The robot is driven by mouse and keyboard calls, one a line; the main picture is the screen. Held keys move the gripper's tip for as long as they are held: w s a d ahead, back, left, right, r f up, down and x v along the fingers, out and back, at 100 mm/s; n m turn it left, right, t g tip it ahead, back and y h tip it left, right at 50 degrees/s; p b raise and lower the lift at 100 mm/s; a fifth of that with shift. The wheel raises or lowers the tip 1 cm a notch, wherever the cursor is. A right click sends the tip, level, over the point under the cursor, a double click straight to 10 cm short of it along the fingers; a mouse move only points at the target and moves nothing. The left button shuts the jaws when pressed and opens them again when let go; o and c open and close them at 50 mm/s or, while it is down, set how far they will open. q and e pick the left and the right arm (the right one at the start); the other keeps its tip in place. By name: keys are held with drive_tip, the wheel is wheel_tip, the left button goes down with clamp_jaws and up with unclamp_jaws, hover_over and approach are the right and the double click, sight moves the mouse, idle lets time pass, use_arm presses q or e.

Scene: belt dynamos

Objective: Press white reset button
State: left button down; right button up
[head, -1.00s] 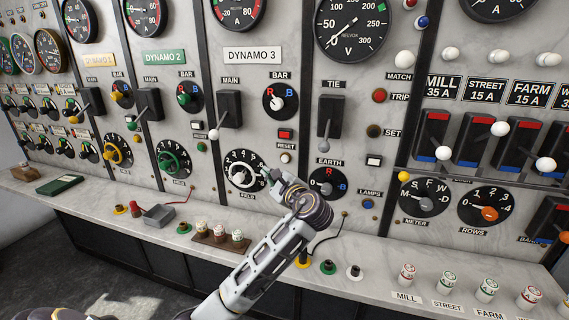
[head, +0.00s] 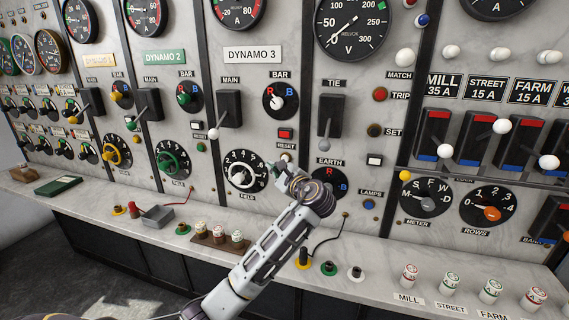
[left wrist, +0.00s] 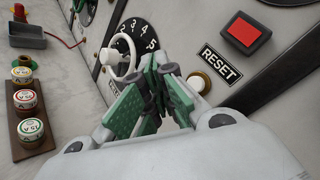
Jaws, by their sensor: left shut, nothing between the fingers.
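The white reset button (left wrist: 200,82), a small round cap in a brass ring, sits beside the RESET label (left wrist: 221,65) in the left wrist view. In the head view the button (head: 287,157) shows just above my left gripper, under the Dynamo 3 RESET label (head: 287,146). My left gripper (head: 277,168) is shut and empty, close below the button. In the left wrist view its green-padded fingers (left wrist: 155,68) are together, left of the button and partly over its edge. I cannot tell whether they touch it. My right gripper is out of view.
The white field handwheel (head: 241,169) is just left of my gripper. A red square button (head: 286,134) is above, and the earth knob (head: 327,177) is right, partly behind my wrist. The marble ledge (head: 190,238) below carries fuses and terminals.

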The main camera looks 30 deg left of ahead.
use_arm(q)
drive_tip(key=w, duration=0.2)
drive_tip(key=w+a, duration=0.1)
drive_tip(key=w, duration=0.1)
drive_tip(key=shift+w, duration=0.2)
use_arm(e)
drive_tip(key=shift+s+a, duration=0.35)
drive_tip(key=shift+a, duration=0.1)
use_arm(q)
drive_tip(key=shift+w+a+p, duration=0.15)
drive_tip(key=shift+w+p, duration=0.25)
drive_tip(key=shift+p, duration=0.35)
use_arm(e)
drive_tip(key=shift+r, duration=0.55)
